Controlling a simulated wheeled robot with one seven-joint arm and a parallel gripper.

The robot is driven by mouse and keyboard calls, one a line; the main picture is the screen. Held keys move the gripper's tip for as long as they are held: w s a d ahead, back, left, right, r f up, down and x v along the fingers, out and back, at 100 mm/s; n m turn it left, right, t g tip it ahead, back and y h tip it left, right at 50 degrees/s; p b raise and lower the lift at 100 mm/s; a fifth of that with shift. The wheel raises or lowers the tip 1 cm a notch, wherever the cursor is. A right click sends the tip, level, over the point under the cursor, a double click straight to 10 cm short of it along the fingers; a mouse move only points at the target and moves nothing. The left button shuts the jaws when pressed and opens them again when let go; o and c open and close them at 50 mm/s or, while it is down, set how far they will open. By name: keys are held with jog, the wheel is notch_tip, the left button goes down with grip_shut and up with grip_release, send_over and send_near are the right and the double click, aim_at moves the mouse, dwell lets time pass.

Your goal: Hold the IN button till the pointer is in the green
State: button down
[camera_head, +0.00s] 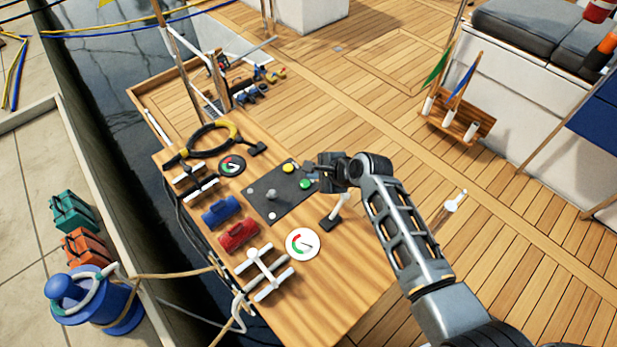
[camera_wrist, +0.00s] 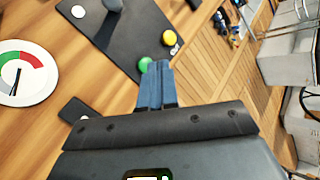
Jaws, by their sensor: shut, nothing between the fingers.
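A dark panel (camera_head: 275,193) on the wooden table carries a green button (camera_head: 306,184) and a yellow button (camera_head: 288,169). In the wrist view, small lettering beside the yellow button (camera_wrist: 168,39) is hard to read. My gripper (camera_head: 318,179) is shut and empty at the panel's right edge. In the wrist view its blue fingertips (camera_wrist: 161,66) overlap the right side of the green button (camera_wrist: 145,64); I cannot tell whether they touch it. A white gauge (camera_head: 302,243) has green and red arcs. In the wrist view, the gauge (camera_wrist: 23,92) shows a dark pointer, its exact reading unclear.
A black-faced gauge (camera_head: 231,166) sits behind the panel. Blue (camera_head: 221,211) and red (camera_head: 239,235) blocks and a white cleat (camera_head: 265,270) lie along the left. Open deck lies right.

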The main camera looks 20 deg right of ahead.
jog(key=shift+m+y, duration=0.4)
jog(key=shift+m, duration=0.1)
jog(key=w+r, duration=0.1)
jog(key=w, duration=0.1)
jog(key=w+r, duration=0.1)
jog(key=shift+w+a+r, duration=0.25)
jog(key=shift+w+r, duration=0.1)
jog(key=shift+w, duration=0.05)
jog(key=b, duration=0.7)
send_over(307, 185)
notch_tip(307, 185, down, 6)
jog(key=shift+d+f, duration=0.1)
jog(key=shift+f, duration=0.15)
jog(key=shift+f+b, duration=0.6)
jog(key=shift+f, duration=0.55)
jog(key=shift+f, duration=0.5)
jog(key=shift+s+f+b, duration=0.1)
jog(key=shift+f+b, duration=0.35)
jog(key=shift+f, duration=0.05)
dwell(3.4)
